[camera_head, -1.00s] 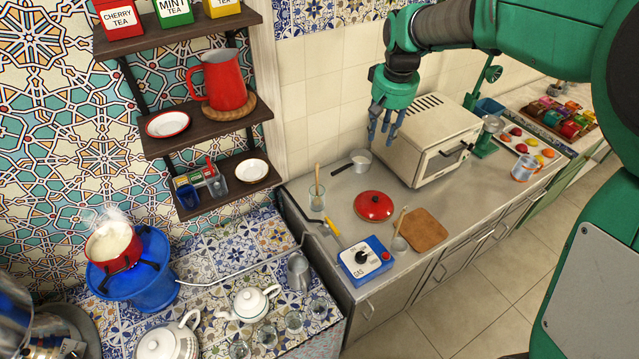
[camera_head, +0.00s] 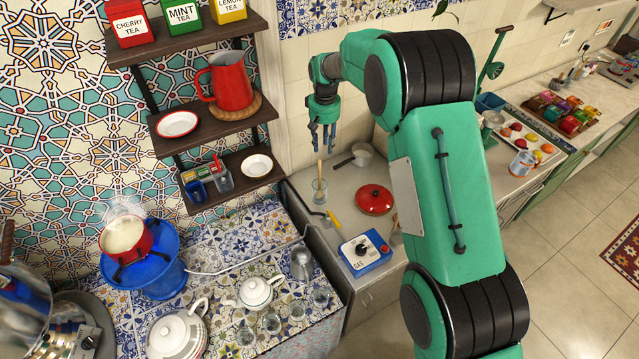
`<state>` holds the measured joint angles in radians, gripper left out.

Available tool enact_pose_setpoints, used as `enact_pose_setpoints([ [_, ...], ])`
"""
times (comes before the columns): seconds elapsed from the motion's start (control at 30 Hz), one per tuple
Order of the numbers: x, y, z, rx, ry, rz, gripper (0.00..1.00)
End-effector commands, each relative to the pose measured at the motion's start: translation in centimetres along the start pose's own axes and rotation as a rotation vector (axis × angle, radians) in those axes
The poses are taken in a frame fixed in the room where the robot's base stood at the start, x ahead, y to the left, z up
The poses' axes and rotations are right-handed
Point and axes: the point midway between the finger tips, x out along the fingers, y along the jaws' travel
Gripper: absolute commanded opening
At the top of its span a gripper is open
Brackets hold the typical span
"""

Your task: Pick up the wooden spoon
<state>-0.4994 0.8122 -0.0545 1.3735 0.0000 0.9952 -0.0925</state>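A wooden spoon (camera_head: 319,171) stands upright in a clear glass (camera_head: 319,190) on the grey counter, near the shelf wall. My gripper (camera_head: 322,146) points straight down above the glass, its fingers apart and empty. In the picture its fingertips are just above the spoon's top; the exact gap in depth is hard to tell. A second glass (camera_head: 396,236) stands farther right, mostly hidden behind my arm.
A saucepan (camera_head: 357,156) and a red lid (camera_head: 374,200) lie right of the glass. A yellow-handled tool (camera_head: 333,219) and a blue gas box (camera_head: 365,250) are in front. Shelves (camera_head: 215,135) stand left.

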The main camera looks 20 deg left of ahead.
Motion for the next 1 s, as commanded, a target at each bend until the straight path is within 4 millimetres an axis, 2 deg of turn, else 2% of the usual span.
enact_pose_setpoints([
  [0.2, 1.9, -1.3, -1.0, -0.018, -0.014, -0.001, 0.32],
  [0.73, 2.8, -1.3, -1.0, -0.019, -0.017, -0.002, 0.32],
  [1.0, 6.0, -1.3, -0.9, -0.019, -0.018, -0.002, 0.32],
])
